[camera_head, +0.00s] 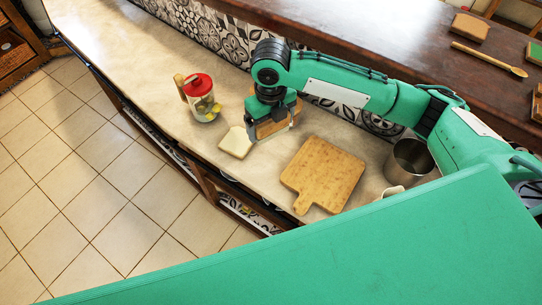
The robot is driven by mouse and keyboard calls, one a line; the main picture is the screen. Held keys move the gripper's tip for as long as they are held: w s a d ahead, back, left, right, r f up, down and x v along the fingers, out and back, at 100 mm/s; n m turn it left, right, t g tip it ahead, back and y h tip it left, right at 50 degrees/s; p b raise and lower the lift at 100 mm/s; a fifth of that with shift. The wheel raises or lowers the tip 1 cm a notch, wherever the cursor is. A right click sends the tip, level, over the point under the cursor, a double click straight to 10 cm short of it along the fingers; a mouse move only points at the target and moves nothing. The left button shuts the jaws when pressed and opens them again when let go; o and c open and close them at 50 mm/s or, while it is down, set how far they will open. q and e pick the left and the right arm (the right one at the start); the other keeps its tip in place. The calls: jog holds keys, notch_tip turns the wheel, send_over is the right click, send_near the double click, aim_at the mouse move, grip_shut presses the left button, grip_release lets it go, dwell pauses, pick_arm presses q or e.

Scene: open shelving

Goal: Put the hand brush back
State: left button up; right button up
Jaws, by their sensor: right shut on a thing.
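My right gripper (272,127) reaches in from the right and is low over the pale counter (300,128). It is shut on a tan wooden piece (265,131), mostly hidden by the fingers and wrist. I cannot tell from its visible part whether this is the hand brush. A pale, flat square block (236,142) lies on the counter just left of the gripper. No other thing shows clearly as a hand brush. My left gripper is not in view.
A wooden cutting board (325,172) lies right of the gripper, with a metal pot (410,160) beyond it. A red-lidded jar (201,97) stands to the left. A raised dark wooden ledge (400,35) holds a wooden spoon (490,59). The counter's far left is clear.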

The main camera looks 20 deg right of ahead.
aim_at(271, 132)
notch_tip(271, 132, down, 15)
jog(key=p, duration=0.3)
jog(key=shift+f, duration=0.3)
jog(key=shift+f, duration=0.15)
jog(key=o, duration=0.8)
jog(key=shift+o, duration=0.2)
notch_tip(271, 132, up, 12)
jog(key=shift+r+b, duration=0.2)
jog(key=shift+b, duration=1.05)
